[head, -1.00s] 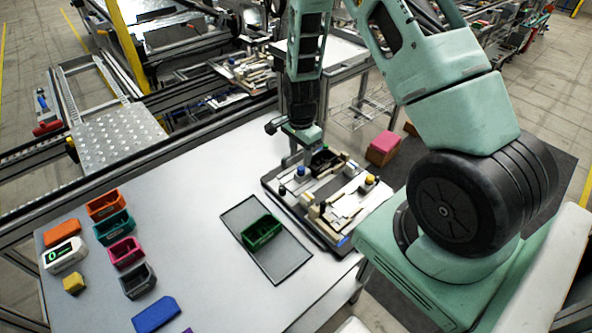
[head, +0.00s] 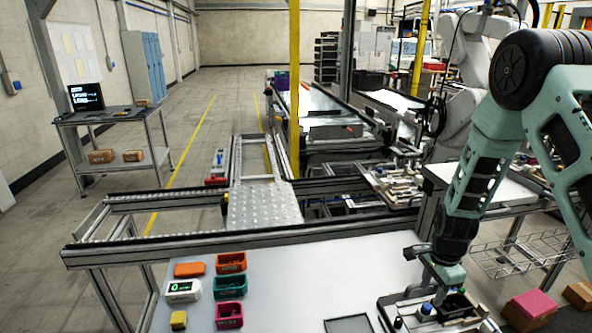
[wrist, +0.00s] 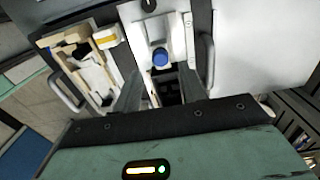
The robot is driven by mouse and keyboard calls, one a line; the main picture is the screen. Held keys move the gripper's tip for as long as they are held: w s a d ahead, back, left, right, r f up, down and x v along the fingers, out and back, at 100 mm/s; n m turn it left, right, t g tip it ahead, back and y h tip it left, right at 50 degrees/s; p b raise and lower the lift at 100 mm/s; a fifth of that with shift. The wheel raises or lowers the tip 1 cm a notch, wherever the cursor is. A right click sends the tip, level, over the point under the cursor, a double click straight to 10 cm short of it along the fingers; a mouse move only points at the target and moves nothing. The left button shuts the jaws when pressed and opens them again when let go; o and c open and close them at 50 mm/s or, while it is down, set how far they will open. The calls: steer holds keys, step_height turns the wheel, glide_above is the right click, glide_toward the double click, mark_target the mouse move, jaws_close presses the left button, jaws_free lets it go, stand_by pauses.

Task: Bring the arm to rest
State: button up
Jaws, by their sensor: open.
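My gripper (head: 442,278) hangs from my arm at the right of the head view, pointing down over the pallet fixture (head: 398,325). In the wrist view its two fingers (wrist: 161,84) stand apart, with a dark slotted part of the fixture between and below them. No held thing shows in them. A blue knob (wrist: 160,57) sits on a pale block just beyond the fingers. The lower parts of the fixture are cut off by the head view's bottom edge. Whether the fingertips touch the fixture cannot be told.
On the white table (head: 310,270) stand an orange bin (head: 231,262), a teal bin (head: 230,286) and a red bin (head: 229,314). An orange block (head: 189,269), a white display unit (head: 183,291) and a yellow block (head: 179,320) lie left. The table's middle is clear.

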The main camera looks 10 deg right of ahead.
steer(key=s+a+r+n+b, duration=0.2)
steer(key=a+r+n, duration=0.15)
steer(key=a, duration=0.25)
steer(key=s+a+r+n+y+b, duration=0.1)
steer(key=s+a+r+n+b, duration=0.1)
steer(key=a+n, duration=0.35)
steer(key=s+a+r+n+b, duration=0.2)
steer(key=a+r, duration=0.1)
steer(key=a, duration=0.5)
steer(key=s+a+r+n+b, duration=0.2)
steer(key=s+a+n, duration=0.1)
steer(key=s+n, duration=0.4)
steer(key=s+a+r+n+b, duration=0.2)
steer(key=s+n, duration=0.5)
steer(key=s, duration=0.4)
steer(key=a+b, duration=0.1)
steer(key=a, duration=0.1)
steer(key=shift+s+a, duration=0.15)
steer(key=shift+a, duration=0.15)
